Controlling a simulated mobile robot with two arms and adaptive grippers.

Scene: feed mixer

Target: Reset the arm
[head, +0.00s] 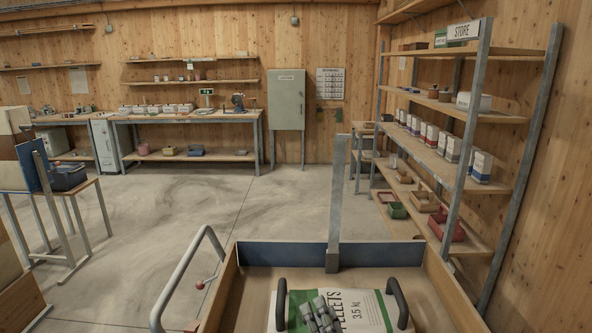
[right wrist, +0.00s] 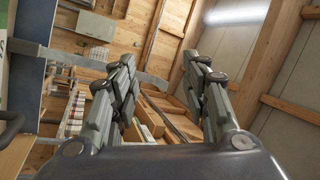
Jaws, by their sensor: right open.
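My right gripper (head: 318,314) shows at the bottom of the head view, above a white and green pellet bag (head: 372,308) marked 3.5 kg. Its grey jointed fingers hold nothing. In the right wrist view the two fingers (right wrist: 160,62) stand apart with an empty gap between them, tilted shelving and wooden boards behind. I cannot tell how far above the bag the gripper is. My left gripper is not in the head view.
The bag lies in a wooden-sided cart (head: 446,290) with a blue front panel, an upright metal post (head: 338,190) and a grey rail handle (head: 180,280). Stocked shelves (head: 470,130) stand at the right, a workbench (head: 185,117) at the back. The middle floor is clear.

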